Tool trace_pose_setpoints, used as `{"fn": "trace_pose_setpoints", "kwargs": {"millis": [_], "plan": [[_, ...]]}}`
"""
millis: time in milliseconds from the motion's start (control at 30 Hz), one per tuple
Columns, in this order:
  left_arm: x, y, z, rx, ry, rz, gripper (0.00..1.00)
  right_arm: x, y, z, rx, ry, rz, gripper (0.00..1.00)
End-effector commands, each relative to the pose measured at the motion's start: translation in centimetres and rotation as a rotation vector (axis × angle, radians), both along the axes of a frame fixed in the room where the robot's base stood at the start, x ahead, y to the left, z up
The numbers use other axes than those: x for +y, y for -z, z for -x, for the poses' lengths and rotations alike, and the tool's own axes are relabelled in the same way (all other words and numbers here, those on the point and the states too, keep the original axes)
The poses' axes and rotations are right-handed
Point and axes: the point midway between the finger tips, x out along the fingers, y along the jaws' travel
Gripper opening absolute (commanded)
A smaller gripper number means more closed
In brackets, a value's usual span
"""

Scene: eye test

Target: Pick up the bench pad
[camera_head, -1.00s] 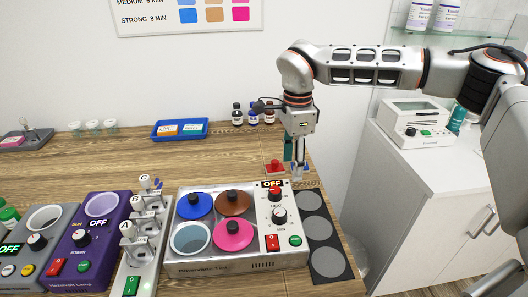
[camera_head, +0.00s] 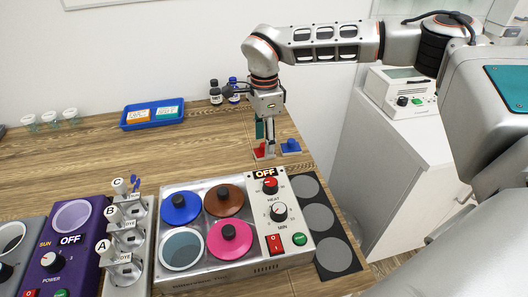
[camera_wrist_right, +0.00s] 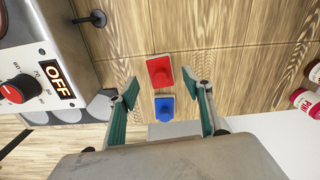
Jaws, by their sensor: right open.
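A dark mat with a column of grey discs (camera_head: 326,236) lies flat on the bench, right of the silver heating unit. It is the only pad-like thing I see; I cannot tell for certain that it is the bench pad. It also shows at the left of the right wrist view (camera_wrist_right: 85,110), partly hidden by my finger. My right gripper (camera_head: 264,150) points down behind the heating unit, apart from the mat. In the wrist view its green-lined fingers (camera_wrist_right: 161,88) are open with nothing held. My left gripper is out of view.
A red block (camera_wrist_right: 159,71) and a blue block (camera_wrist_right: 164,106) lie on the bench between and beyond my open fingers. The heating unit (camera_head: 205,275) with coloured lids stands left of the mat. Bottles (camera_head: 215,92) and a blue tray (camera_head: 130,124) stand farther back.

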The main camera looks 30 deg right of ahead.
Motion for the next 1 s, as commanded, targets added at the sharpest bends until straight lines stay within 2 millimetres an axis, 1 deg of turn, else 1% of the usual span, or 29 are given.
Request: {"fn": "trace_pose_setpoints", "kwargs": {"millis": [33, 133, 367, 467, 500, 533, 867, 1000], "plan": [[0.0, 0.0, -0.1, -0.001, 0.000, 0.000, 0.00, 0.0, 1.0, 0.1, 0.003, -0.001, 0.000, 0.50], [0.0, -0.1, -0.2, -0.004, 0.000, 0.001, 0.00, 0.0, 2.0, 0.0, 0.002, 0.000, 0.000, 0.50], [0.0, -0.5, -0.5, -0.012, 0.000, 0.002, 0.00, 0.0, 2.2, 0.0, -0.001, 0.000, 0.000, 0.50], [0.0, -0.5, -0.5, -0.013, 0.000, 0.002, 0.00, 0.0, 2.2, 0.0, -0.001, 0.000, 0.000, 0.27], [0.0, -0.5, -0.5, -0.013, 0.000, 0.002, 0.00, 0.0, 2.2, 0.0, -0.001, 0.000, 0.000, 0.16], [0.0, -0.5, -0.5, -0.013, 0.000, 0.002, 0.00, 0.0, 2.2, 0.0, 0.000, 0.000, 0.000, 0.11], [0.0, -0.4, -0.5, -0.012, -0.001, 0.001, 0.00, 0.0, 2.2, 0.0, 0.001, 0.000, 0.001, 0.10], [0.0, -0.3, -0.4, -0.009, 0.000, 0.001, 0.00, 0.0, 1.9, 0.0, 0.001, 0.000, 0.001, 0.10]]}}
